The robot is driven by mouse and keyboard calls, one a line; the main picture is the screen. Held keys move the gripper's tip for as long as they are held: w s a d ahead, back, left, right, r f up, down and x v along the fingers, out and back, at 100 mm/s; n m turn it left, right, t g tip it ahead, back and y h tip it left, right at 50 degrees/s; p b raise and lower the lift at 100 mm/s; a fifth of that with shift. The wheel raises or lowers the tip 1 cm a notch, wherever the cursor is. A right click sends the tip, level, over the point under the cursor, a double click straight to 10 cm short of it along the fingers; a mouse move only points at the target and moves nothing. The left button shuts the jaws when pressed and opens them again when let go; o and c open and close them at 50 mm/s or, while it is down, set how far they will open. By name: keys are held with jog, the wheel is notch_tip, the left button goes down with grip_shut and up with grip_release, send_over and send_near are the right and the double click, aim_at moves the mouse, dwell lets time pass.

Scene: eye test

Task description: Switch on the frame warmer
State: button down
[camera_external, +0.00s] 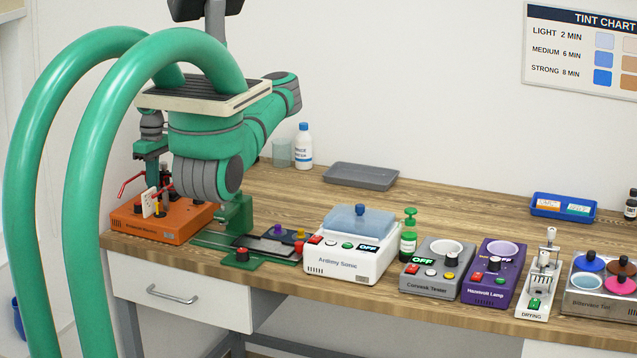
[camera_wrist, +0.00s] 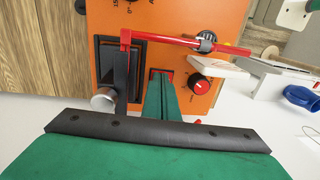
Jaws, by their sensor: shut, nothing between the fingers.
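An orange device (camera_external: 165,220) stands at the left end of the bench in the external view. Its printed name is too small to read, so I cannot confirm that it is the frame warmer. In the wrist view its orange panel (camera_wrist: 222,22) carries a black rocker-like part (camera_wrist: 107,62) and a black dial with a red pointer (camera_wrist: 200,84). My gripper (camera_wrist: 162,74) is shut and empty over the panel, between these two. A small red part shows beside the fingertips, mostly hidden by them. I cannot tell whether they touch. No lit lamp is visible on the device.
A red rod (camera_wrist: 165,40) crosses the panel close to my fingers, and a white plate (camera_wrist: 212,66) stands beside the dial. A white Ardimy Sonic unit (camera_external: 345,255) and several other devices stand rightward. A grey tray (camera_external: 360,177) lies behind them.

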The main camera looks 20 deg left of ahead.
jog(key=shift+r, duration=0.15)
notch_tip(320, 180, up, 14)
jog(key=w, duration=0.1)
jog(key=shift+w, duration=0.35)
dwell(0.5)
jog(key=shift+s, duration=0.7)
jog(key=f, duration=0.4)
jog(key=s+f, duration=0.1)
jog(key=f, duration=0.9)
jog(key=shift+s, duration=0.3)
